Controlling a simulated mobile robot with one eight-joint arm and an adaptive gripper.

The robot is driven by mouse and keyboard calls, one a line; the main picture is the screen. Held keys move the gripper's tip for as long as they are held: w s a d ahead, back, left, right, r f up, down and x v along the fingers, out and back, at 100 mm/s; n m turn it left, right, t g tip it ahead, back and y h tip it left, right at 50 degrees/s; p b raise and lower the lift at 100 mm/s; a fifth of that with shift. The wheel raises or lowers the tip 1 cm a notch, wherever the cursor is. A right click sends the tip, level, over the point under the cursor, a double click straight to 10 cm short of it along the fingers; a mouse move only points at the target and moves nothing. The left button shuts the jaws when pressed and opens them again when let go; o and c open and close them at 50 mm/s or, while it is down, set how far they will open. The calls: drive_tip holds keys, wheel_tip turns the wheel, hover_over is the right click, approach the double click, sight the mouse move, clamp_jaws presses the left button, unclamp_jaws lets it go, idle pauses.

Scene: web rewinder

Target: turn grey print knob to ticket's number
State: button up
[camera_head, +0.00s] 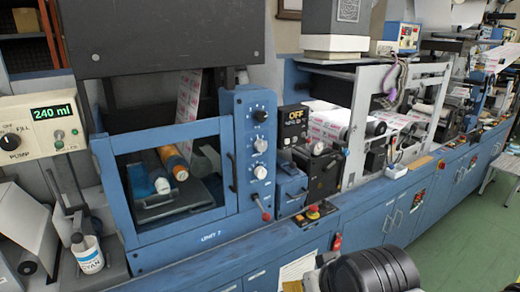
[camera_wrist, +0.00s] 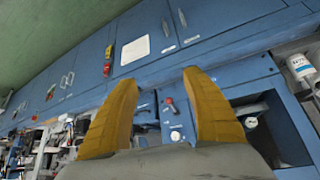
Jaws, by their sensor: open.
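A blue upright panel (camera_head: 240,150) on the press unit marked UNIT 7 carries a black knob (camera_head: 260,115) at the top and two pale grey-white knobs below, an upper one (camera_head: 260,145) and a lower one (camera_head: 259,172). Their labels and pointer settings are too small to read. A white sheet (camera_head: 298,268) is on the cabinet front below, possibly the ticket; its writing is unreadable. It also shows in the wrist view (camera_wrist: 135,50). My gripper (camera_wrist: 160,76) has its yellow fingers wide apart and empty. A pale knob (camera_wrist: 175,136) shows beyond them, apart from the fingers.
A red-tipped lever (camera_head: 266,216) sticks out below the knobs. A red emergency button (camera_head: 313,211) sits on the ledge to the right. A bottle marked CYAN (camera_head: 87,254) and a pump box reading 240 ml (camera_head: 42,122) stand at left.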

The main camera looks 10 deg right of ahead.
idle(0.4)
drive_tip(key=w+a+r+m+t+y, duration=0.1)
drive_tip(key=w+a+r+m+y, duration=0.25)
drive_tip(key=w+m, duration=0.35)
drive_tip(key=m+t+y+p, duration=0.25)
drive_tip(key=m+t, duration=0.25)
drive_tip(key=m, duration=0.9)
approach(263, 148)
drive_tip(key=s+a+f, duration=0.4)
drive_tip(key=s+a, duration=0.3)
drive_tip(key=w+d+m+t, duration=0.4)
drive_tip(key=w+d+m, duration=0.25)
drive_tip(key=m, duration=0.25)
drive_tip(key=x, duration=0.3)
drive_tip(key=b+x, duration=0.1)
drive_tip(key=x, duration=0.3)
drive_tip(key=b+x, duration=0.1)
drive_tip(key=x, duration=0.3)
drive_tip(key=shift+s+a+r, duration=0.1)
drive_tip(key=shift+r, duration=0.25)
drive_tip(key=c, duration=1.2)
